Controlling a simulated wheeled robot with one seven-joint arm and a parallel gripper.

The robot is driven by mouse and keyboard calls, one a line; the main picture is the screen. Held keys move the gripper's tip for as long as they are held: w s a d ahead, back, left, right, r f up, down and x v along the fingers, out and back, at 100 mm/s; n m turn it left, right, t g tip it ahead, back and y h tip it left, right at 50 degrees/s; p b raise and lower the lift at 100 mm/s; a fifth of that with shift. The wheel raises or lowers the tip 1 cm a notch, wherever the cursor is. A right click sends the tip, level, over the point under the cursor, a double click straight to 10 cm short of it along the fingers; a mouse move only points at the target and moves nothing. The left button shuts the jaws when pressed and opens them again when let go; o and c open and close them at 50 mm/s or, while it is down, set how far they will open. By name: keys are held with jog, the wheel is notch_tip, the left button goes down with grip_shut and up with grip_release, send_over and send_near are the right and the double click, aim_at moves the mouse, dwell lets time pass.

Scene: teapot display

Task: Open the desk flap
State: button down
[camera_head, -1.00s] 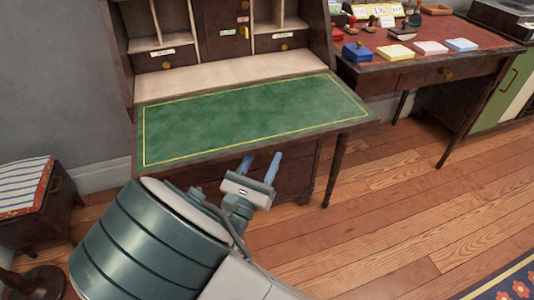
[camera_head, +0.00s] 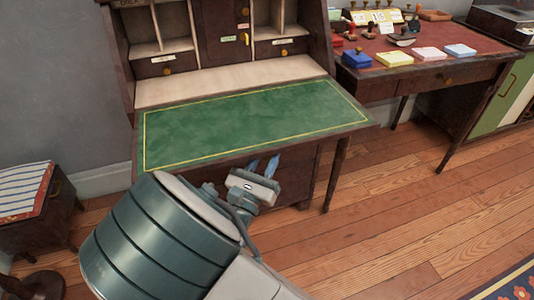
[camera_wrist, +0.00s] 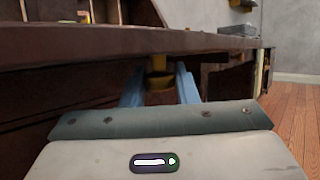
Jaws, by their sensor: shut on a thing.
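The desk flap (camera_head: 250,125) is lowered and lies about level, its green leather top with a gold border facing up. In the wrist view, the flap's dark wooden edge (camera_wrist: 60,48) runs across above my fingers. The knob is hidden in the head view.
A side table (camera_head: 435,75) with coloured boxes and stamps stands to the right. A small cabinet with a striped cloth (camera_head: 22,190) is at the left. The desk's leg (camera_head: 336,175) stands right of my gripper.

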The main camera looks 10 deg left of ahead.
aim_at(267, 142)
jog(key=shift+s+r+n+g+y+p, duration=0.1)
jog(key=shift+r+n+g+y+p, duration=0.3)
jog(key=shift+r+p, duration=1.55)
jog(key=shift+s+r+n+g+y+p, duration=0.1)
jog(key=shift+r+n+g+p, duration=0.4)
jog(key=shift+p, duration=2.5)
jog(key=shift+r, duration=0.1)
jog(key=c, duration=1.2)
grip_release()
jog(key=shift+d, duration=0.1)
jog(key=p+v, duration=0.1)
jog(key=v, duration=1.3)
jog(key=shift+f, duration=0.25)
jog(key=shift+w, duration=0.1)
